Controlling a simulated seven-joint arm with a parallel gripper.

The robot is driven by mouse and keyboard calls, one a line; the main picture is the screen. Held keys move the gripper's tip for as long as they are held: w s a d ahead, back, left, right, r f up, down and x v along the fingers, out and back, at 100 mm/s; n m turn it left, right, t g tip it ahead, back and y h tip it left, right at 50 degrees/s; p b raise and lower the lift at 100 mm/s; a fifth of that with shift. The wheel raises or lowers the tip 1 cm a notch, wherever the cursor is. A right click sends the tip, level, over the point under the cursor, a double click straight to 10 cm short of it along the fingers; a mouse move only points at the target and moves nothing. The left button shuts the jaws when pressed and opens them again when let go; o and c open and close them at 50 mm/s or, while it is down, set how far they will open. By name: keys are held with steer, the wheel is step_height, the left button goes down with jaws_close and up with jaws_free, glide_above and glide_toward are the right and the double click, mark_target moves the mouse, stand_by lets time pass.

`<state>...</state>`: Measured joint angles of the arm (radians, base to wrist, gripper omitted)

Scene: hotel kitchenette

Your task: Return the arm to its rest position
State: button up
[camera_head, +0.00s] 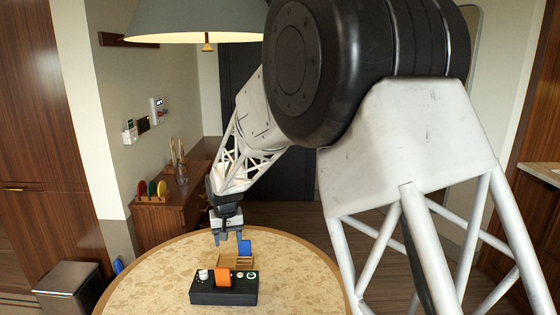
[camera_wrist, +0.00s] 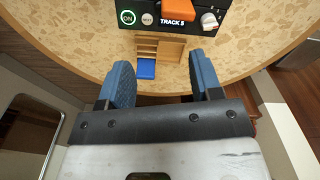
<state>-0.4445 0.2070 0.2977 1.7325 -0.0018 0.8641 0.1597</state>
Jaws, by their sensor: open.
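My arm reaches from the right over a round table (camera_head: 150,277). My gripper (camera_head: 228,238) is above the table's far side, pointing down, with its blue fingers apart. In the wrist view my gripper (camera_wrist: 165,80) is open, with nothing held between the fingers. Beyond the fingertips in that view stands a small wooden rack (camera_wrist: 172,48) with a blue piece (camera_wrist: 146,68) at it. A black control box (camera_head: 210,291) with an orange part (camera_head: 222,277), a white knob and lit buttons stands nearer on the table.
A large lamp shade (camera_head: 190,18) hangs above the table. A wooden sideboard (camera_head: 165,220) with coloured discs and a vase stands behind at the left. A bin (camera_head: 68,282) stands left of the table. The left part of the tabletop is clear.

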steer(key=s+d+r+m+t, duration=0.1)
steer(key=s+d+r, duration=0.6)
steer(key=s+d, duration=0.3)
steer(key=s+d+r+m, duration=0.1)
steer(key=s+d+r, duration=0.65)
steer(key=d, duration=0.45)
steer(key=s+d, duration=0.6)
steer(key=s, duration=0.6)
steer(key=s+d+m+t, duration=0.1)
steer(key=s+d, duration=0.6)
steer(key=s, duration=0.6)
steer(key=shift+s+f, duration=0.3)
steer(key=shift+f, duration=0.1)
